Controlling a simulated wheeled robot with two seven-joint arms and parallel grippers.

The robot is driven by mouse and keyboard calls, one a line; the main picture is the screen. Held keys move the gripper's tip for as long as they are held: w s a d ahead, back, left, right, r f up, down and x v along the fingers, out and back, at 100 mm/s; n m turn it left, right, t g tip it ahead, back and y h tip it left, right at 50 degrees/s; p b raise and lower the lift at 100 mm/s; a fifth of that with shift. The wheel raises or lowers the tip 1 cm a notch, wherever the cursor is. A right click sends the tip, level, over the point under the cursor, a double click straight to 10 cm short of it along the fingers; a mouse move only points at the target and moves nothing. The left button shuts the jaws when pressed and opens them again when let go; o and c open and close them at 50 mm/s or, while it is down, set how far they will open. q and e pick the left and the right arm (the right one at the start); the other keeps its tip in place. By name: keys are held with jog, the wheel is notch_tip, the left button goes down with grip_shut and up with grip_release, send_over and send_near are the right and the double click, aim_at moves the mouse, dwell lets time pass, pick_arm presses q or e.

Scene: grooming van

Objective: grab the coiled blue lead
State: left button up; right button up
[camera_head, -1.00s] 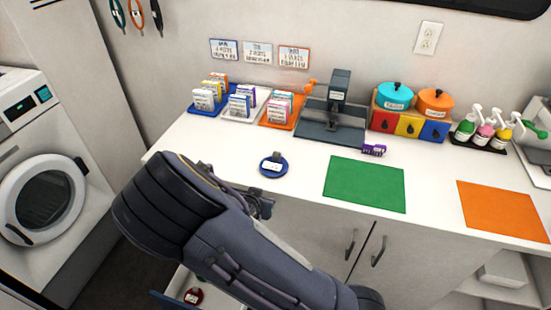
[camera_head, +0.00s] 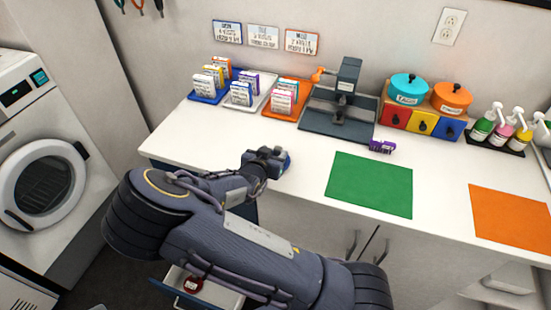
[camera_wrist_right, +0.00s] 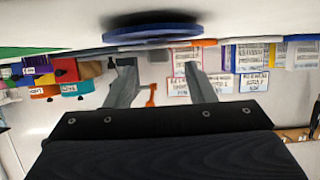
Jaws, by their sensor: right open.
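The coiled blue lead lies on the white counter (camera_head: 222,134) near its front edge. In the head view my right gripper hides most of it, and only a bit of blue (camera_head: 287,161) shows. In the right wrist view, which is upside down, the lead (camera_wrist_right: 150,34) is a flat blue disc seen edge-on, just beyond the fingertips. My right gripper (camera_head: 272,160) is open, with both fingers (camera_wrist_right: 161,80) apart and nothing between them. It is level with the counter area at the lead. My left gripper is not in view.
An open drawer (camera_head: 225,297) below the counter holds a red item (camera_head: 193,285). A green mat (camera_head: 369,185) lies right of the lead, with a purple item (camera_head: 382,147) behind it. Trays of packets and a grey stand (camera_head: 340,112) are at the back.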

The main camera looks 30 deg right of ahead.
aim_at(278, 147)
jog(key=x, duration=0.4)
jog(key=shift+w+d+f, duration=0.1)
jog(key=shift+w+d, duration=0.05)
jog(key=shift+d, duration=0.2)
grip_shut()
